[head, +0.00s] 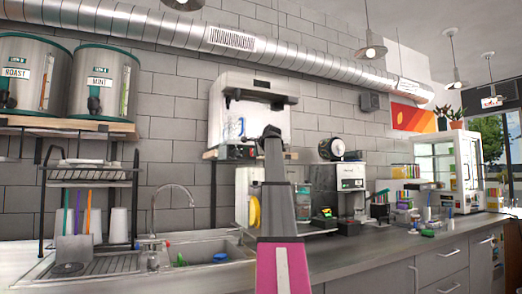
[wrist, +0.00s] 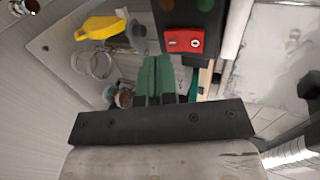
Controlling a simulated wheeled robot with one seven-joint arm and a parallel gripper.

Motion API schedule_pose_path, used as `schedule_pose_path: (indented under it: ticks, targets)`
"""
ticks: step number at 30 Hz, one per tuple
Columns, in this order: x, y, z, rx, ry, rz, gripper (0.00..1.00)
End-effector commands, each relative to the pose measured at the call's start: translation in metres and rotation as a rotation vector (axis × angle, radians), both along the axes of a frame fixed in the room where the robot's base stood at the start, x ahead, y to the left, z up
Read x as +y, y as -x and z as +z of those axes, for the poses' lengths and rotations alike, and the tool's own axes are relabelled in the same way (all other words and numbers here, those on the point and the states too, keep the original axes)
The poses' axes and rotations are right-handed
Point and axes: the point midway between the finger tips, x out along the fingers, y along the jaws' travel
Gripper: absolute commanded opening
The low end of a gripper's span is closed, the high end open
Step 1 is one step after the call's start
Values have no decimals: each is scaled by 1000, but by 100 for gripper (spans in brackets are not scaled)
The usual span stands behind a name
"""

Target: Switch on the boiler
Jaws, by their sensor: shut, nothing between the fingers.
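In the wrist view a black panel (wrist: 190,15) carries a red switch (wrist: 183,41) and round brown and green buttons. My gripper (head: 271,132) is raised in front of the boiler's right part and hides some of it. In the wrist view its green fingers (wrist: 157,75) are together and empty, below and left of the red switch, with a visible gap in the picture.
A sink with a tap (head: 174,190) and a drying rack (head: 90,175) lie to the left. Two metal dispensers (head: 100,82) stand on the upper left shelf. A coffee machine (head: 350,180) and a glass cabinet (head: 458,160) are on the counter to the right.

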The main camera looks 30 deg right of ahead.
Motion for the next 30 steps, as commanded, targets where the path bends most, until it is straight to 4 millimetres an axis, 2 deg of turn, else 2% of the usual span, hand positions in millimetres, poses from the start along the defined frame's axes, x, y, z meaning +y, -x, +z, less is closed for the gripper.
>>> schedule_pose_path:
  ticks: [3, 7, 30]
  targets:
    - [-1, -17, -1, 1, 0, 1, 0]
    - [-2, -26, -3, 1, 0, 0, 0]
    - [-2, -34, -5, -1, 0, 0, 0]
